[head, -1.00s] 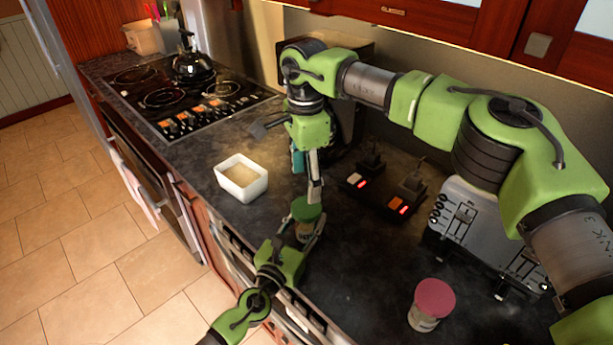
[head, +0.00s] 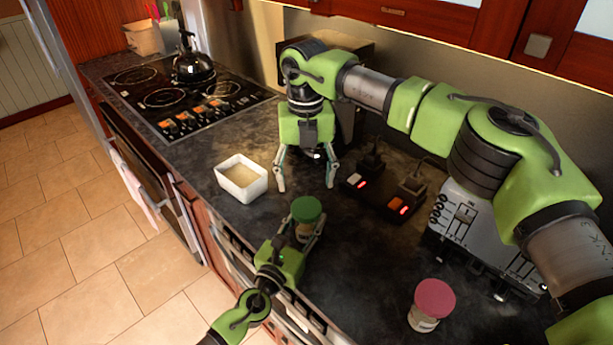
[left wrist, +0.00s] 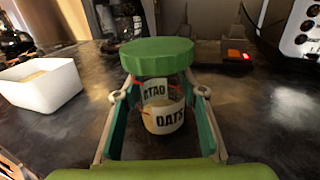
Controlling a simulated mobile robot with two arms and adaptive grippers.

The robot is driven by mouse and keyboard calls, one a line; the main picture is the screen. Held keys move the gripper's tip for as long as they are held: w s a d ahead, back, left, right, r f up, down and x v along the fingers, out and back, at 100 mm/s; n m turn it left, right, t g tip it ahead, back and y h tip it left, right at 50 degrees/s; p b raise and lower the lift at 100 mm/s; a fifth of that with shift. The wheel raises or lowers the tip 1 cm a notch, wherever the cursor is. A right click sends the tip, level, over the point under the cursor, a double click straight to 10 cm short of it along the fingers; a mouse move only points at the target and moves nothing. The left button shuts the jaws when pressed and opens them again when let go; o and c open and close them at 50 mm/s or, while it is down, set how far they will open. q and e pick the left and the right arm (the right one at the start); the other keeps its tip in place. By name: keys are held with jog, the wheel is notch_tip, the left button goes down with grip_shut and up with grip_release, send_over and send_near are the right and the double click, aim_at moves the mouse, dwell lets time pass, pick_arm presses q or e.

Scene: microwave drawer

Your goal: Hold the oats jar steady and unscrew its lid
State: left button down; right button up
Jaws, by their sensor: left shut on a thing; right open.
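The oats jar (left wrist: 162,112) is clear with an OATS label and stands upright on the dark counter. Its green lid (head: 306,209) sits on top; it also shows in the left wrist view (left wrist: 157,56). My left gripper (left wrist: 160,96) is shut around the jar body below the lid, one finger on each side; it also shows in the head view (head: 305,232). My right gripper (head: 305,187) is open and empty, fingers spread and pointing down, behind and apart from the lid.
A white square container (head: 241,180) stands left of the jar. A jar with a pink-red lid (head: 433,299) is at front right. A toaster (head: 480,235) and dark devices with red lights (head: 390,192) are at the right and back. The counter's front edge is close to the left arm.

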aim_at(307, 207)
jog(key=m, duration=0.5)
jog(key=shift+m, duration=0.3)
jog(key=m, duration=1.3)
jog(key=shift+d, duration=0.1)
jog(key=shift+m, duration=0.3)
jog(key=shift+f, duration=4.05)
